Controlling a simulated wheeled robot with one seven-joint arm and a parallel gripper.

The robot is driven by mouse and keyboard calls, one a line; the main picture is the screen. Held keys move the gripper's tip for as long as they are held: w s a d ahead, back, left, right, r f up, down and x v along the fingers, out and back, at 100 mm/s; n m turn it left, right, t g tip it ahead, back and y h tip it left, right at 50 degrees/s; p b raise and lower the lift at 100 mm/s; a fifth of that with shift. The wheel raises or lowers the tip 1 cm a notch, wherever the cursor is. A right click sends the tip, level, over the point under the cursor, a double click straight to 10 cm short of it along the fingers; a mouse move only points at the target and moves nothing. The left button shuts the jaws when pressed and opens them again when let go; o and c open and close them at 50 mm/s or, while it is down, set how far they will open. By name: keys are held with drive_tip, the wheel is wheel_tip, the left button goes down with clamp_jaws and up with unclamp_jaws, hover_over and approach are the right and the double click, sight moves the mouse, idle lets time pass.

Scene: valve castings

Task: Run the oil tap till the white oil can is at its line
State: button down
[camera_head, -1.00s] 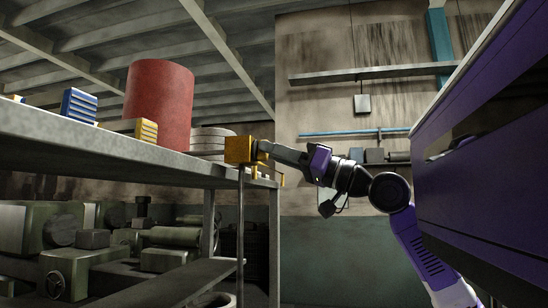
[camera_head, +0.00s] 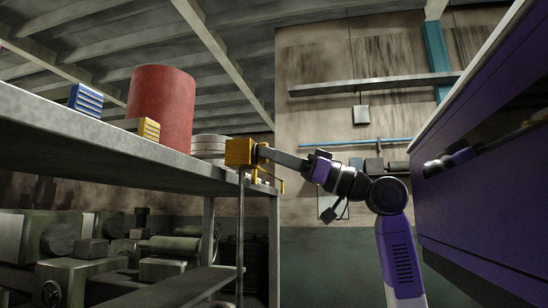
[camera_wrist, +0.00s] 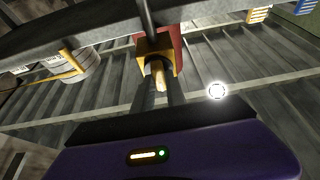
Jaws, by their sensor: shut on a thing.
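A yellow block (camera_head: 240,152), which looks like the tap body, sits at the shelf's edge. It also shows in the wrist view (camera_wrist: 154,46). A tan lever or handle (camera_wrist: 158,75) sticks out from it toward me. My gripper (camera_wrist: 160,88) is shut on this handle, with one dark finger on either side. In the head view my gripper (camera_head: 267,151) meets the block's right side. A thin dark vertical line (camera_head: 240,230) runs down below the block; I cannot tell whether it is a pipe or oil. The white oil can and its line are not in view.
A red drum (camera_head: 160,108), a blue ribbed box (camera_head: 86,99), a yellow ribbed box (camera_head: 149,129) and stacked grey discs (camera_head: 208,146) stand on the shelf (camera_head: 100,150). Green machinery (camera_head: 65,270) fills the space below. The wall (camera_head: 330,265) is behind my arm.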

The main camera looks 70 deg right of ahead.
drive_tip(key=c, duration=1.4)
unclamp_jaws()
drive_tip(key=shift+f, duration=0.1)
drive_tip(key=shift+o, duration=0.2)
drive_tip(key=b+v, duration=0.2)
drive_tip(key=v, duration=0.5)
drive_tip(key=shift+s, duration=0.35)
drive_tip(key=shift+f, duration=0.1)
